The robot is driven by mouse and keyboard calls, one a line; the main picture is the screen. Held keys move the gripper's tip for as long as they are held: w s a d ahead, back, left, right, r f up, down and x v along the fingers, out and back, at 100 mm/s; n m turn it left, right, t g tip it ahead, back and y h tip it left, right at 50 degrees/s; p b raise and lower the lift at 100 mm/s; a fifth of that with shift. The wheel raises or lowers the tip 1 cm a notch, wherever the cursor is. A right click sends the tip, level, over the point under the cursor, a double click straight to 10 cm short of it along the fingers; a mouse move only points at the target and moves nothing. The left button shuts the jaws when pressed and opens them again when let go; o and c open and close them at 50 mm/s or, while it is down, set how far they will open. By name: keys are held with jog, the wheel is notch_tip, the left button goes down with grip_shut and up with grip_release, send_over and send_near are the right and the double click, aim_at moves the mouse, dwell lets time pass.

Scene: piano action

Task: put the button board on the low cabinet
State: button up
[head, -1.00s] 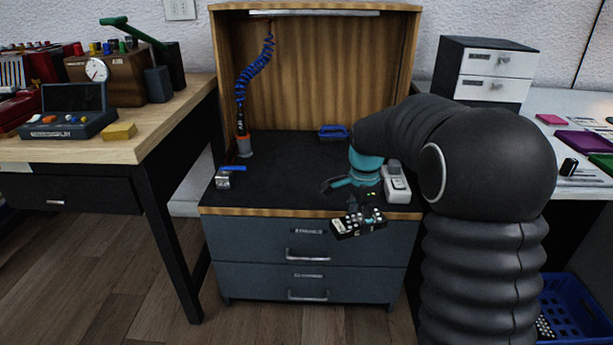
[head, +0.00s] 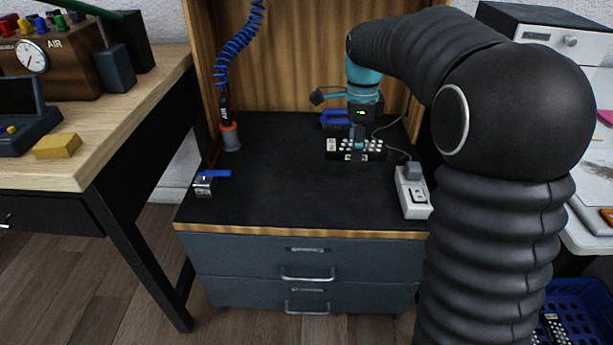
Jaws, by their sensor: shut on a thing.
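The button board (head: 374,153) is a small black board with rows of white buttons. It is over the rear right part of the low cabinet's black top. My gripper (head: 359,142) points down and is shut on the board. I cannot tell whether the board touches the top. The low cabinet (head: 270,205) has a black top with a wooden front edge, grey drawers below and a wooden back panel.
A blue-handled item (head: 333,119) lies just behind the board. A white device (head: 412,192) stands at the right front edge. A small metal clamp with a blue handle (head: 205,183) and a grey-orange holder (head: 230,136) are at left. The middle top is clear.

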send_over(306, 191)
notch_tip(306, 191, down, 7)
jog(key=shift+r+b, duration=0.1)
jog(key=shift+b, duration=0.3)
jog(key=shift+f, duration=2)
jog(key=shift+f+b, duration=0.2)
jog(key=shift+b, duration=0.1)
jog(key=o, duration=1.3)
jog(key=shift+o, duration=0.2)
